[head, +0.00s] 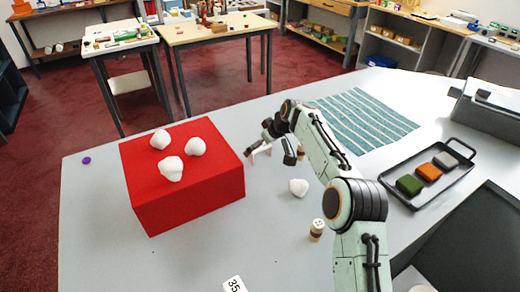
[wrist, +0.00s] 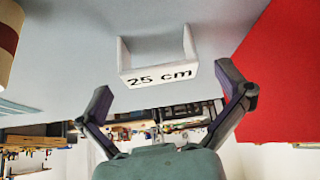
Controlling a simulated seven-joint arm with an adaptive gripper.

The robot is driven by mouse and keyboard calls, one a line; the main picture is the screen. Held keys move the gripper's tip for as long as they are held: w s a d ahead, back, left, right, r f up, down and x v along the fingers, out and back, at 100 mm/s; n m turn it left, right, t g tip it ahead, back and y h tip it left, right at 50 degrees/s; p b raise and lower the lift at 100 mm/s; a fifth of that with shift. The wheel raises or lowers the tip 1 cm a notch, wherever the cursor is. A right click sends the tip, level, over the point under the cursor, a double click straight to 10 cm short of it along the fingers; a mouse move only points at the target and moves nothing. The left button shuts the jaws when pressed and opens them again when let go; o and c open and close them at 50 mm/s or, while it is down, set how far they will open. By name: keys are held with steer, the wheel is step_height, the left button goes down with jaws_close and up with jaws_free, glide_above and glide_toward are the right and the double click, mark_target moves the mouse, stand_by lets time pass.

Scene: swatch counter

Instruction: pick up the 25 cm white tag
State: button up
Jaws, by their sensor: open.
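The white 25 cm tag (wrist: 160,74) shows in the wrist view as a small folded white piece with black lettering and two upright-looking side arms. It lies on the grey counter, just ahead of and between my open fingers. My gripper (wrist: 164,88) is open, with one dark finger on each side of the tag and nothing held. In the head view my gripper (head: 270,150) is low over the counter, right of the red box. A white part of the tag (head: 262,149) shows beside the fingers there, partly hidden.
A red box (head: 190,205) with three white lumps stands left of my gripper. Another tag (head: 234,285) reading 35 lies at the front. A white lump (head: 299,187) and a light cylinder (head: 317,228) stand nearby. A black tray (head: 440,184) of coloured blocks and a striped cloth (head: 362,120) are right.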

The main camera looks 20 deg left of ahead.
steer(key=shift+w+a+f, duration=0.15)
steer(key=shift+a+f, duration=0.1)
steer(key=shift+f, duration=0.2)
steer(key=c, duration=0.8)
steer(key=shift+c, duration=0.2)
steer(key=shift+r, duration=0.1)
